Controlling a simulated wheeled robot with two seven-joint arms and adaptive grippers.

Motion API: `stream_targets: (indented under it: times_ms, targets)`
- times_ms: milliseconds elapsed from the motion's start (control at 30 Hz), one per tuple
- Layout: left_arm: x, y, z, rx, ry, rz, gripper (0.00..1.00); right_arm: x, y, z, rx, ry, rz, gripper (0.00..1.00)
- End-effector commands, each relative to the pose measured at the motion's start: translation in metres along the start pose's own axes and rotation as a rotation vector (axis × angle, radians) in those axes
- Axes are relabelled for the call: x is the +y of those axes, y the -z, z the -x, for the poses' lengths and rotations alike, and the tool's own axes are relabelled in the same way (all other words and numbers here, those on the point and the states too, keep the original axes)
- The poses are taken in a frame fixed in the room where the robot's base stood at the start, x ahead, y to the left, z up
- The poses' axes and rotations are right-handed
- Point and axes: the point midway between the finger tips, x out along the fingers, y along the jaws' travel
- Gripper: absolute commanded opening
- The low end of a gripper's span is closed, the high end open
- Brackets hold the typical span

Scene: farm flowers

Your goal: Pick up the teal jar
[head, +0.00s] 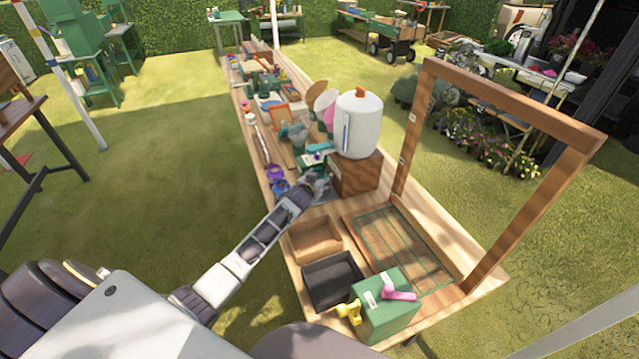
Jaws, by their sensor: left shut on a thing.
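My left arm reaches in from the lower left to the long wooden table. My left gripper (318,184) is low over the table, just left of a brown wooden box. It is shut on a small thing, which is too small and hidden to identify. A teal object (320,147), perhaps the teal jar, shows just beyond the gripper, beside the white dispenser; I cannot tell whether it touches the fingers. A dark green item with a white label (311,161) is between them. My right gripper is not in view.
A white dispenser (358,128) stands on the wooden box (355,176), close right of the gripper. Purple items (277,180) lie to its left. An upright wooden frame (510,105), a black tray (332,279) and a green box (386,315) occupy the near end. Grass lies left.

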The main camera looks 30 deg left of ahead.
Motion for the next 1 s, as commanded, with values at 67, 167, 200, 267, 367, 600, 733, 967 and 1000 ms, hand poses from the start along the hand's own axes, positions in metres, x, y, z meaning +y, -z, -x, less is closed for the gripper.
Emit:
stream_targets:
  times_ms: [67,167,200,267,367,600,733,967,1000]
  targets:
    - [0.000,0.001,0.000,0.001,0.000,0.000,0.23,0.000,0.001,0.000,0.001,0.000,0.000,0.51]
    - [0.000,0.001,0.001,0.001,0.000,0.000,0.23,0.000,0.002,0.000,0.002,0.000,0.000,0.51]
    - [0.000,0.001,0.001,0.001,0.000,0.000,0.23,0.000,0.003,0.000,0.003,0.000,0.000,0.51]
    - [0.000,0.002,0.002,0.001,0.000,0.000,0.23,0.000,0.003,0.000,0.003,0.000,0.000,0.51]
    - [0.000,0.003,0.006,0.002,0.000,0.001,0.23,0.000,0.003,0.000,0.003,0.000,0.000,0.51]
    - [0.000,0.010,0.021,0.002,0.001,0.001,0.23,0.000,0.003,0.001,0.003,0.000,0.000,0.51]
    - [0.000,0.010,0.035,0.001,0.001,0.000,0.23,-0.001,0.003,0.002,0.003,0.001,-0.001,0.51]
    - [0.000,0.013,0.063,0.002,0.001,0.000,0.23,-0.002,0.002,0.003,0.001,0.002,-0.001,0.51]
    - [0.000,0.013,0.069,0.001,0.001,0.000,0.23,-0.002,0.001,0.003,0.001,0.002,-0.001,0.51]
